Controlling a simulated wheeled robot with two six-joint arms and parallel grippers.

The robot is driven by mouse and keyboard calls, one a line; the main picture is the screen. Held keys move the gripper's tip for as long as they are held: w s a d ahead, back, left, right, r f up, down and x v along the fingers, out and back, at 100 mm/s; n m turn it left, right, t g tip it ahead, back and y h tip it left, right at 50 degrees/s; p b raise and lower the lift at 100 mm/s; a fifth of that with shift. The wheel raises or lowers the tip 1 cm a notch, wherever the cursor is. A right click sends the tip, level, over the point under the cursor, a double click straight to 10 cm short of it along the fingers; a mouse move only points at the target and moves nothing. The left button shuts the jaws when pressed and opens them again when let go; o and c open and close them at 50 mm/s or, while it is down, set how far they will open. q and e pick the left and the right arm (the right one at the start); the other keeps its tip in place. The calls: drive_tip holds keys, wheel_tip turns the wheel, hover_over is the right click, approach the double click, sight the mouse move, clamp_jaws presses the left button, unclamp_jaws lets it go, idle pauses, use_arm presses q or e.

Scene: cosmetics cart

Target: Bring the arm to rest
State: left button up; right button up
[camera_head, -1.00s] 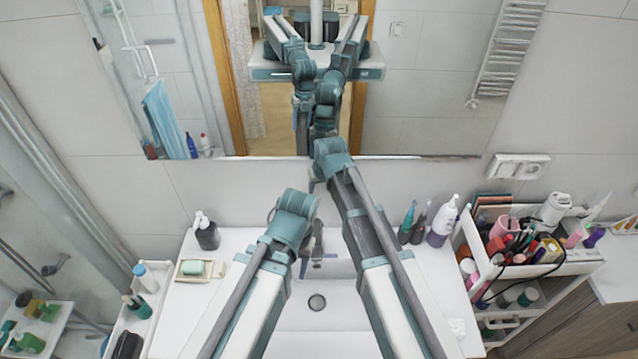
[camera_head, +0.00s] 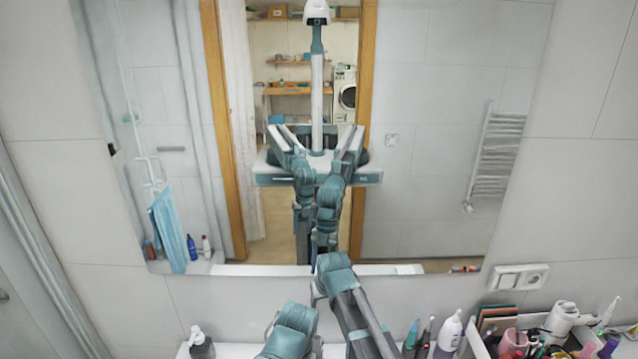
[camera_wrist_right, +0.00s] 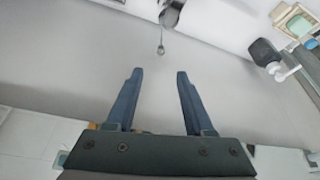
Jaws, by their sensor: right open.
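My right arm (camera_head: 350,300) reaches up from the bottom of the head view, in front of the mirror. My right gripper (camera_wrist_right: 159,78) shows in the right wrist view with its two blue fingers apart and nothing between them. In the head view it is mostly hidden behind my right arm. My left arm (camera_head: 290,330) stands beside it at the bottom, with its bent joint in view. Its gripper cannot be made out there.
A mirror (camera_head: 420,80) on the tiled wall reflects me. A soap dispenser (camera_head: 201,345) stands left, and a white bottle (camera_head: 450,332) right. A cluttered cart (camera_head: 477,338) is at the lower right. A chrome fitting (camera_wrist_right: 170,14) shows in the wrist view.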

drive_tip(key=s+d+f+g+h+b, duration=0.1)
drive_tip(key=s+d+f+g+b, duration=0.1)
drive_tip(key=s+f+b, duration=0.8)
drive_tip(key=s+d+f+g+h+b, duration=0.1)
drive_tip(key=s+d+f+g+b, duration=0.1)
drive_tip(key=s+f+b, duration=0.9)
wheel_tip(320, 180, down, 3)
drive_tip(key=shift+s+d+r+n, duration=0.1)
drive_tip(key=shift+s+d+n, duration=0.25)
drive_tip(key=shift+s, duration=0.8)
drive_tip(key=shift+a, duration=0.1)
